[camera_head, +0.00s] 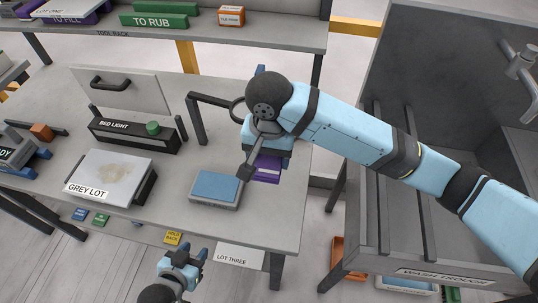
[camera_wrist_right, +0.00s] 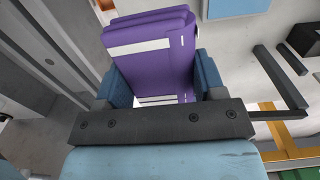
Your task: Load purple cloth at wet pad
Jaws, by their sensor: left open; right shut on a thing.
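The purple cloth (camera_head: 266,169) looks like a folded purple block with a white stripe. My right gripper (camera_head: 268,153) is shut on it, just right of the wet pad. In the right wrist view the cloth (camera_wrist_right: 150,50) sits between the two blue fingers. The wet pad (camera_head: 217,187) is a blue pad on a grey base near the right part of the bench; its blue corner also shows at the top of the right wrist view (camera_wrist_right: 236,7). The cloth appears apart from the pad. My left gripper (camera_head: 184,258) is open and empty at the bench's front edge.
A stone slab labelled GREY LOT (camera_head: 110,177) with a stain lies left of the pad. Behind are a BED LIGHT box (camera_head: 132,135) and a dark bracket with a ring (camera_head: 205,99). A wash trough (camera_head: 440,262) stands right, across a gap.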

